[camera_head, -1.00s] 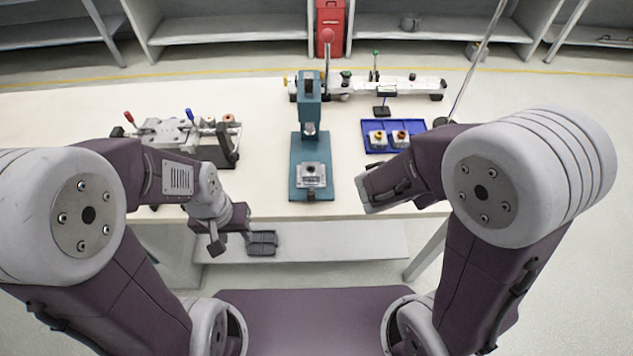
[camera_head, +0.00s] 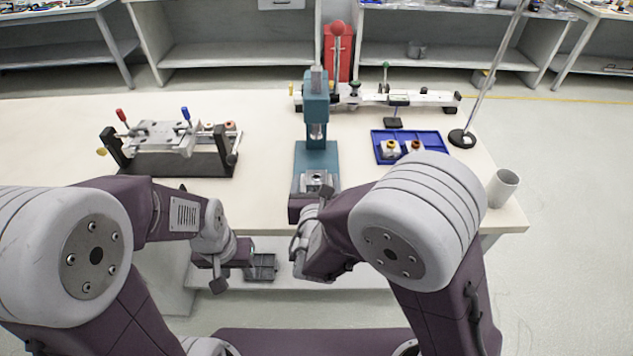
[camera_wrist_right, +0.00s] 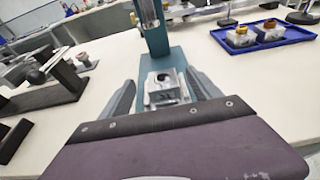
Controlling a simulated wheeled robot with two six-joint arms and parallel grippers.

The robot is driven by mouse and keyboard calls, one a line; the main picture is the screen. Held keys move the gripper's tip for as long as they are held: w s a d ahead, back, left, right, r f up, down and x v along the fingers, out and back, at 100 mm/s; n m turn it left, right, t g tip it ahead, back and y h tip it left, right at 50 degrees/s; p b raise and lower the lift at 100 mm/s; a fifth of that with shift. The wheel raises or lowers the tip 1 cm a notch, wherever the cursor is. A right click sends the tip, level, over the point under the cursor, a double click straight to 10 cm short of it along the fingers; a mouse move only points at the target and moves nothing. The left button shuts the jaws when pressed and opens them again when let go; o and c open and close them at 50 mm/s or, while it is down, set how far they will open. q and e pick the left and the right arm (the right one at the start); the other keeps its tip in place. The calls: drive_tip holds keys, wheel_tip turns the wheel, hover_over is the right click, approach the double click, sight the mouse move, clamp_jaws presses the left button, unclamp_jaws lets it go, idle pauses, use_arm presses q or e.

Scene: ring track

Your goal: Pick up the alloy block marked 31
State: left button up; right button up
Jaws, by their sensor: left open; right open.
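A grey metal block (camera_head: 318,179) with a round hole in its top sits on the base of the teal press. It also shows in the right wrist view (camera_wrist_right: 163,90), with a dark mark on its near face too small to read surely. My right gripper (camera_head: 318,208) is open just in front of the press. In the right wrist view its two fingers (camera_wrist_right: 160,82) point toward the block, one to each side in the picture; I cannot tell whether they touch it. My left gripper (camera_head: 222,270) is open and empty, low at the table's front edge.
The teal press (camera_head: 316,110) rises behind the block. A clamp fixture (camera_head: 175,150) stands left. A dark bin (camera_head: 262,267) is on the lower shelf.

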sight(316, 177)
drive_tip(key=x, duration=0.4)
drive_tip(key=shift+w+f, duration=0.2)
drive_tip(key=shift+w, duration=0.05)
drive_tip(key=shift+s+d, duration=0.1)
drive_tip(key=shift+c, duration=1)
clamp_jaws()
drive_tip(key=shift+r, duration=0.1)
wheel_tip(316, 177, up, 4)
drive_tip(key=shift+r+p, duration=0.25)
drive_tip(key=shift+p, duration=0.45)
drive_tip(key=s+d+r+b, duration=0.3)
drive_tip(key=s+d+r, duration=0.3)
drive_tip(key=d, duration=0.4)
drive_tip(key=shift+r+b, duration=0.25)
drive_tip(key=shift+b, duration=0.05)
